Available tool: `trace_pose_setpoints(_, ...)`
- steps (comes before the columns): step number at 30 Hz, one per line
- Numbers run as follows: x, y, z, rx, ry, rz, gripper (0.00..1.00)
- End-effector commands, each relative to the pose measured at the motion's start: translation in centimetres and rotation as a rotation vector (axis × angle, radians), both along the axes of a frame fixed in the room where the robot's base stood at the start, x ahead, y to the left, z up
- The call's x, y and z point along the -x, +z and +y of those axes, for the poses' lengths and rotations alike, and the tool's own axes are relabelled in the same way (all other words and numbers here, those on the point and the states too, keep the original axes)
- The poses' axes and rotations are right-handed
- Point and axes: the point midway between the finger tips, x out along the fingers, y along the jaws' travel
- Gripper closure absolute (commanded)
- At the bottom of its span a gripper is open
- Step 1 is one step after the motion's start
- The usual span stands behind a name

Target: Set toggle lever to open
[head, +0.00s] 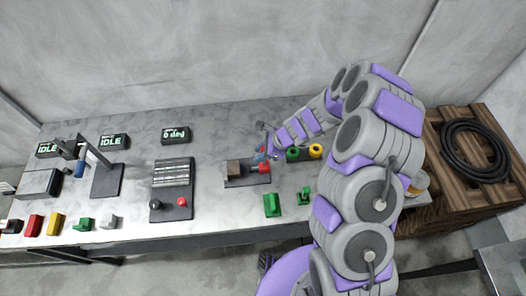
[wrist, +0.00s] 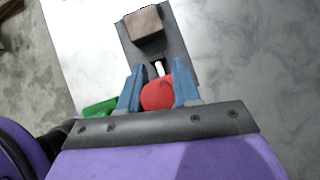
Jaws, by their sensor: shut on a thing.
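The toggle lever is a dark base plate (head: 247,183) with a brown block (head: 233,170) at its left end and a red knob (head: 264,167) at its right. In the wrist view the red knob (wrist: 157,93) sits between the blue fingers of my gripper (wrist: 159,88), on a short pale rod (wrist: 158,68) that points to the brown block (wrist: 144,23). My gripper (head: 261,153) is shut on the red knob. The fingers partly hide the knob in the head view.
Green and yellow round parts (head: 304,154) stand just right of the lever. Green blocks (head: 272,205) lie in front. A display (head: 175,135) stands behind. A crate with a coiled hose (head: 474,148) is at far right.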

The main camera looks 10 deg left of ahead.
Motion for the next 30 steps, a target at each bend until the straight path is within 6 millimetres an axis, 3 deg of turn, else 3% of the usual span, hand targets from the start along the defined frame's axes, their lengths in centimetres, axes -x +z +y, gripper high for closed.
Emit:
trace_pose_setpoints(7,0.1,-0.2,0.1,0.001,0.003,0.001,1.0)
trace_pose_setpoints(8,0.1,-0.2,0.1,0.001,0.003,0.001,0.66)
trace_pose_setpoints(14,0.2,0.0,0.0,-0.001,0.003,-0.001,0.47)
trace_pose_setpoints(23,0.2,0.4,-0.6,-0.005,0.002,-0.001,0.47)
trace_pose_setpoints(30,0.0,3.3,-2.4,-0.004,0.001,-0.002,0.47)
